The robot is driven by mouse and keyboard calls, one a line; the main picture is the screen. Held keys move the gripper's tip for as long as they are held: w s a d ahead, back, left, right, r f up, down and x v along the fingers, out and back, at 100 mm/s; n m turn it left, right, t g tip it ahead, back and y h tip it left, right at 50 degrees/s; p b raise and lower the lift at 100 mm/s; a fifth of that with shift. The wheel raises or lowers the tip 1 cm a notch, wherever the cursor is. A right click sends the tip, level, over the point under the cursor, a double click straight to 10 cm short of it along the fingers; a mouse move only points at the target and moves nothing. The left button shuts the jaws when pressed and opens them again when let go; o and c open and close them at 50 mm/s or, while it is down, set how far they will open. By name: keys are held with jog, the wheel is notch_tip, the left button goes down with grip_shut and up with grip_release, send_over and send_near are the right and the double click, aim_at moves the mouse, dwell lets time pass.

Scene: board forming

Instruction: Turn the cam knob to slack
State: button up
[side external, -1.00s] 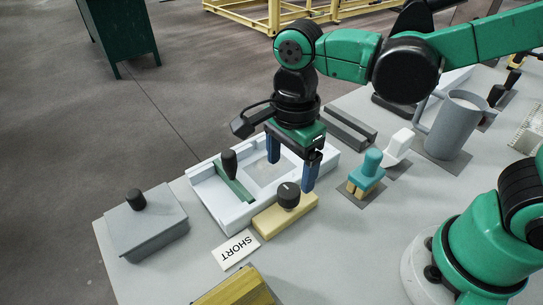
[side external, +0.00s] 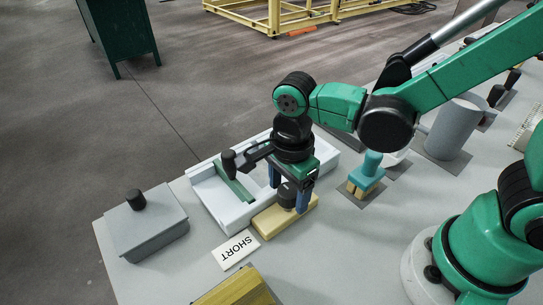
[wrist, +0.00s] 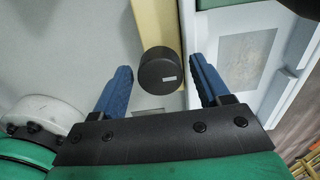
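The cam knob is a dark round knob (side external: 287,194) on a yellow block (side external: 271,221) at the near side of the white tray (side external: 220,213). In the wrist view the knob (wrist: 159,72) has a small pale mark on its top and sits between my two blue fingers. My gripper (side external: 288,203) is low over the block, pointing down, with one finger on each side of the knob. In the wrist view my gripper (wrist: 161,88) is open, with a visible gap between each finger and the knob.
A green bar with a black handle (side external: 229,162) lies across the tray, close to my wrist. A card reading SHORT (side external: 236,249) lies in front. A grey lidded box (side external: 147,229) stands left, and a teal-handled stamp (side external: 367,171) stands right.

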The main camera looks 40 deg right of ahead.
grip_shut()
jog(key=shift+n, duration=0.3)
jog(key=n, duration=0.5)
jog(key=shift+n, duration=0.3)
jog(key=n, duration=1.1)
jog(key=shift+n, duration=0.4)
jog(key=n, duration=0.5)
jog(key=shift+d+n, duration=0.1)
jog(key=shift+n, duration=0.3)
